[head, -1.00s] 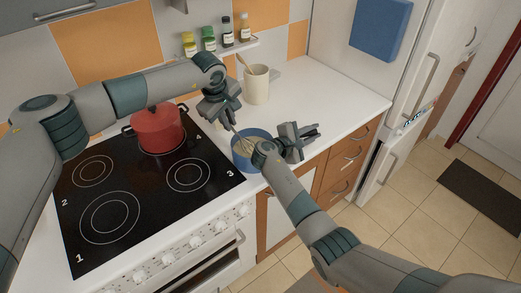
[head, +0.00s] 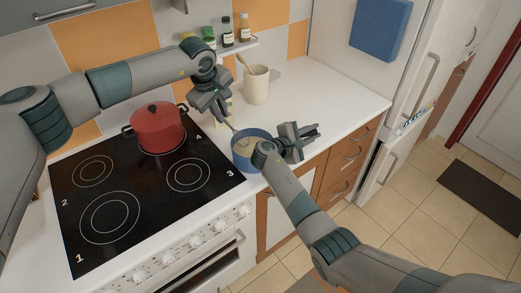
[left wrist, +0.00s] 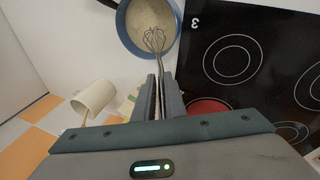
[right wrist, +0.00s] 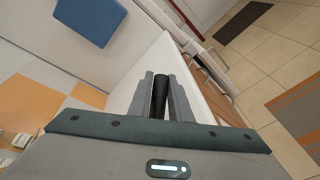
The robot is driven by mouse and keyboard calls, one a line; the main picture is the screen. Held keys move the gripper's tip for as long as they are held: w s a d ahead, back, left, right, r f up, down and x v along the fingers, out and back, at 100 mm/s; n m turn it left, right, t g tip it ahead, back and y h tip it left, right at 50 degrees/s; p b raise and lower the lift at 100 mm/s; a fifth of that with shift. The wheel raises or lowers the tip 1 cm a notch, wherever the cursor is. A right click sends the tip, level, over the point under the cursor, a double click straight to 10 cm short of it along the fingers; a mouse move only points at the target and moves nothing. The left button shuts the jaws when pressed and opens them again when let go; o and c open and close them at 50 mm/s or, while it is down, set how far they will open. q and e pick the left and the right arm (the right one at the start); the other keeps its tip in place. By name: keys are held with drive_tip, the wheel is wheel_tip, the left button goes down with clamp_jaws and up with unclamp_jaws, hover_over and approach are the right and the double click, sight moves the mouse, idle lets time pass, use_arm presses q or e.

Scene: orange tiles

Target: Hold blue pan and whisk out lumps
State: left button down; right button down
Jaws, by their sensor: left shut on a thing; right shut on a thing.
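The blue pan (head: 262,161) stands on the white counter to the right of the hob, with pale contents inside. It also shows in the left wrist view (left wrist: 176,42). My left gripper (head: 227,117) is above the pan's left side, shut on the whisk (left wrist: 155,42). The whisk points down, its wire head over the pale contents; I cannot tell whether it touches them. My right gripper (head: 308,131) is to the right of the pan, shut on the pan's black handle (right wrist: 160,92). My right forearm hides part of the pan in the head view.
A red lidded pot (head: 157,130) stands at the hob's back. A cream utensil holder (head: 256,86) stands behind the pan. Spice bottles (head: 228,31) sit on a small wall shelf. The counter (head: 335,85) to the right is clear.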

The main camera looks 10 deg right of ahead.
use_arm(q)
drive_tip(key=shift+a+r, duration=0.45)
drive_tip(key=shift+r, duration=0.3)
drive_tip(key=shift+a+r, duration=0.4)
drive_tip(key=shift+r, duration=0.4)
drive_tip(key=shift+a+r, duration=0.45)
drive_tip(key=shift+r, duration=0.3)
use_arm(e)
drive_tip(key=shift+a+f, duration=0.1)
drive_tip(key=shift+a, duration=0.1)
use_arm(q)
drive_tip(key=shift+r, duration=2.5)
use_arm(e)
drive_tip(key=c, duration=1.5)
unclamp_jaws()
drive_tip(key=shift+c, duration=0.2)
use_arm(q)
drive_tip(key=shift+a, duration=0.2)
use_arm(e)
drive_tip(key=shift+a, duration=0.1)
use_arm(q)
drive_tip(key=shift+d, duration=0.15)
use_arm(e)
drive_tip(key=shift+s, duration=0.1)
